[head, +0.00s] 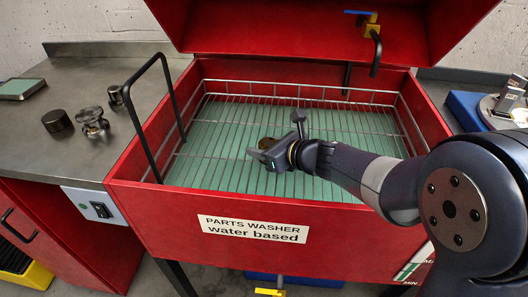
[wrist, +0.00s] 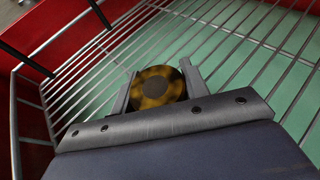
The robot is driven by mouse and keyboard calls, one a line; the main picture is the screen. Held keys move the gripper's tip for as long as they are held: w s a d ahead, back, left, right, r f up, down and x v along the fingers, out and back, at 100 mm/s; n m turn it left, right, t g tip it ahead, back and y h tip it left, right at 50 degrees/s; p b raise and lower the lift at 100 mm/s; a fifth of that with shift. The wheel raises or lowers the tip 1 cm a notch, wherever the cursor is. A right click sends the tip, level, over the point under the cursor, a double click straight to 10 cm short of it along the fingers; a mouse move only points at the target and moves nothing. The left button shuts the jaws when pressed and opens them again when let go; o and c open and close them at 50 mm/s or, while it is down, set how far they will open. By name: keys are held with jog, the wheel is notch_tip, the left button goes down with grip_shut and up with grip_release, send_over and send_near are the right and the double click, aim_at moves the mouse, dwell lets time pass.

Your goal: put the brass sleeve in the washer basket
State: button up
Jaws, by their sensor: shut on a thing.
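The brass sleeve (wrist: 158,87) is a short round brass-and-dark mottled piece with a dark centre. It sits between the two fingers of my gripper (wrist: 157,88) in the wrist view, and the gripper is shut on it. In the head view my gripper (head: 266,154) is over the middle of the wire washer basket (head: 225,87), inside the red parts washer. Only a little of the sleeve (head: 267,143) shows there, behind the gripper. Basket wires pass beneath the sleeve in the wrist view; I cannot tell whether it touches them.
The red washer tub (head: 150,204) has its lid (head: 300,28) raised, and a black bar handle (head: 139,112) stands at its left. On the grey bench (head: 85,85) at left are a dark cylinder (head: 58,120) and other metal parts. A blue tray (head: 466,108) lies at right.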

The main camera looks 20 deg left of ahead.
jog(key=shift+f, duration=0.15)
jog(key=shift+f, duration=0.15)
jog(key=o, duration=1.3)
jog(key=shift+d+r, duration=0.15)
jog(key=shift+r, duration=0.15)
jog(key=p+v, duration=0.2)
jog(key=v, duration=0.9)
jog(key=shift+s+d, duration=0.15)
jog(key=shift+d, duration=0.2)
